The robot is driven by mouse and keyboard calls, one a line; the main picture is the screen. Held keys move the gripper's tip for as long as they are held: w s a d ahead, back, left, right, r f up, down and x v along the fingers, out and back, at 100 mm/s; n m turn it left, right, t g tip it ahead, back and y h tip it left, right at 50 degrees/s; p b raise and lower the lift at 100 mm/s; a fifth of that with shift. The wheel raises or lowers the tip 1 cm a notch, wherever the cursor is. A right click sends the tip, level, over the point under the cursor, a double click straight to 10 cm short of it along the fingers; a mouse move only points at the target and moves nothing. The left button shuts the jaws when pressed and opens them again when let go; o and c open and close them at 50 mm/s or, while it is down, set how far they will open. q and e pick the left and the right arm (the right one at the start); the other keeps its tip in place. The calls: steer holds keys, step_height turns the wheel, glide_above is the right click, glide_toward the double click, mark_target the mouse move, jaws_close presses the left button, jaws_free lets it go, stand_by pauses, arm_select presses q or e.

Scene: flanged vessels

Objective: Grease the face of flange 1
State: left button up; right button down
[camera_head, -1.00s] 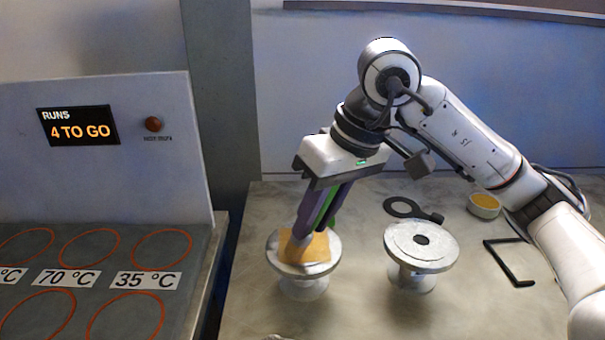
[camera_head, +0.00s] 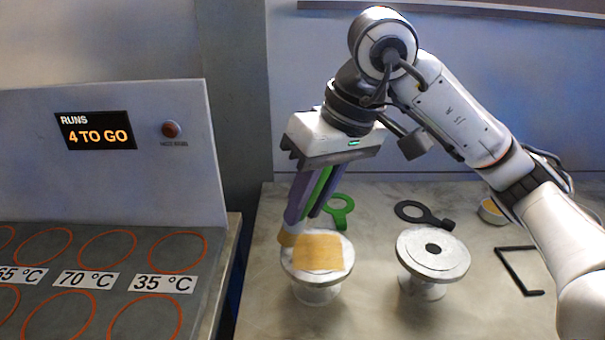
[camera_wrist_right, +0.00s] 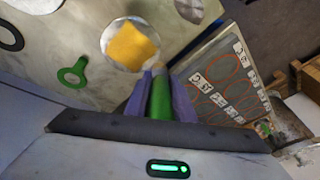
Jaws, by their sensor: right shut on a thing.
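Two pale flanged vessels stand on the bench, with no numbers visible on them. The left vessel (camera_head: 316,290) has a flat yellow-orange square patch (camera_head: 319,252) on its top face; the patch also shows in the wrist view (camera_wrist_right: 133,45). The right vessel (camera_head: 433,254) has a bare face with a dark central hole. My right gripper (camera_head: 303,214) is shut on a green-handled tool (camera_head: 320,190) with a tan tip (camera_head: 288,239), possibly a brush. The tip is at the left rim of the left flange, beside the patch; whether it touches is unclear. My left gripper is out of view.
Behind the vessels lie a green ring tool (camera_head: 341,210) and a black ring tool (camera_head: 424,213). A small pot with yellow contents (camera_head: 491,211) and a black angular frame (camera_head: 520,270) are at right. A panel with orange circles (camera_head: 87,272) stands left.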

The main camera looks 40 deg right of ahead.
steer(key=shift+r+p, duration=0.85)
steer(key=shift+r, duration=0.75)
